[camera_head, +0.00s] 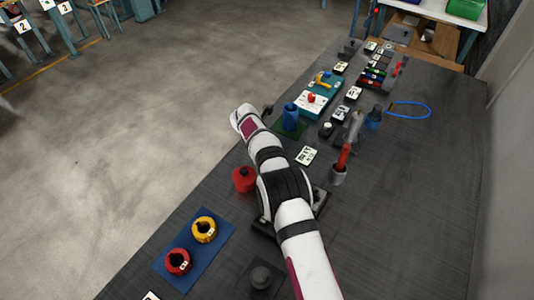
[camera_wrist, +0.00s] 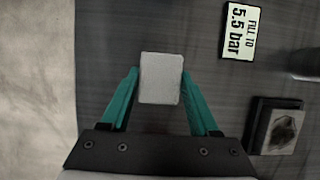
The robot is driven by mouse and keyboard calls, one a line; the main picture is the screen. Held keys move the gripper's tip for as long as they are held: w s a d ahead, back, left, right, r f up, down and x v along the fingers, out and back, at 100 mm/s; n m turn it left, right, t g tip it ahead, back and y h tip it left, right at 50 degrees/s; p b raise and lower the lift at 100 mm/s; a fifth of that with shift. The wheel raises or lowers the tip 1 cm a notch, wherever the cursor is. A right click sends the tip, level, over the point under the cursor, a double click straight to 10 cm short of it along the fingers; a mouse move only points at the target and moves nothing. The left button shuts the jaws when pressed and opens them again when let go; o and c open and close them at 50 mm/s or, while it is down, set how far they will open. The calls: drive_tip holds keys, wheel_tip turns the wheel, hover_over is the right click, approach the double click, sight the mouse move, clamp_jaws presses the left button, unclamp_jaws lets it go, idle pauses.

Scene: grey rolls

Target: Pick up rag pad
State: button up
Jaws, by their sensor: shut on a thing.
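The rag pad (camera_wrist: 161,82) is a pale grey, rounded rectangular block in the wrist view. It sits between the two teal fingers of my gripper (camera_wrist: 161,73), near their tips. The gripper is shut on it, and the fingers flank its left and right sides. Dark grey tabletop shows around the pad; I cannot tell whether the pad is lifted off it. In the head view my white arm hides the gripper and the pad.
Right of the pad lie a "FILL TO 5.5 bar" label (camera_wrist: 240,30) and a dark-framed plate with a stain (camera_wrist: 281,128). The table edge is at left. A red canister (camera_head: 243,180) stands beside my arm; a blue mat (camera_head: 217,247) holds two rings.

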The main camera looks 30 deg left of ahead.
drive_tip(key=shift+c, duration=1)
drive_tip(key=shift+r, duration=0.1)
drive_tip(key=shift+r, duration=0.3)
drive_tip(key=r, duration=0.2)
drive_tip(key=d+r, duration=0.1)
drive_tip(key=r, duration=0.1)
drive_tip(key=shift+w+d+r, duration=0.1)
drive_tip(key=shift+w, duration=0.05)
drive_tip(key=w+d+r, duration=0.2)
drive_tip(key=d+r, duration=0.4)
drive_tip(key=d, duration=0.4)
drive_tip(key=shift+d, duration=0.15)
